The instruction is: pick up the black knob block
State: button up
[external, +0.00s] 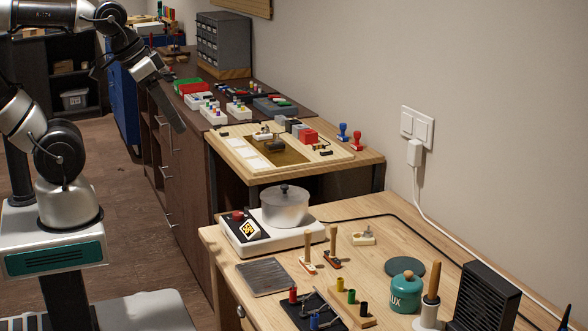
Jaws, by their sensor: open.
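I cannot single out the black knob block with certainty. A dark rounded piece (276,145) lies on the brass plate of the wooden board (230,135), and small dark pieces (323,150) lie near the board's right edge. Grey blocks (293,125) and a red block (308,136) stand at the board's back right. My gripper (178,122) hangs at the upper left, pointing down and right, in front of the dark cabinets and left of the board. It is open, with nothing visible in it, and apart from all these pieces.
A hot plate with a lidded pot (285,206) stands on the nearer desk, with a teal pot (405,290) and wooden-handled tools further right. Coloured trays (195,87) and a grey drawer unit (224,42) crowd the far counter. The floor (135,215) beside the cabinets is clear.

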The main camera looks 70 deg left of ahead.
jog(key=shift+o, duration=0.5)
jog(key=w+a+r+n+p, duration=0.1)
jog(key=w+a+r+n, duration=0.3)
jog(key=w+n, duration=0.45)
jog(key=n+g+p, duration=0.1)
jog(key=n+p, duration=0.1)
jog(key=n, duration=2.6)
send_over(272, 143)
jog(key=s, duration=0.3)
jog(key=shift+m, duration=0.25)
jog(key=f, duration=1.9)
jog(key=shift+a+f, duration=0.2)
jog(key=shift+f, duration=0.15)
jog(key=shift+d+b+x, duration=0.15)
jog(key=shift+b+x, duration=0.1)
jog(key=shift+x, duration=1.2)
jog(key=shift+d+b+x, duration=0.1)
jog(key=shift+b+x, duration=0.1)
jog(key=shift+x, duration=1.3)
jog(key=shift+s, duration=0.15)
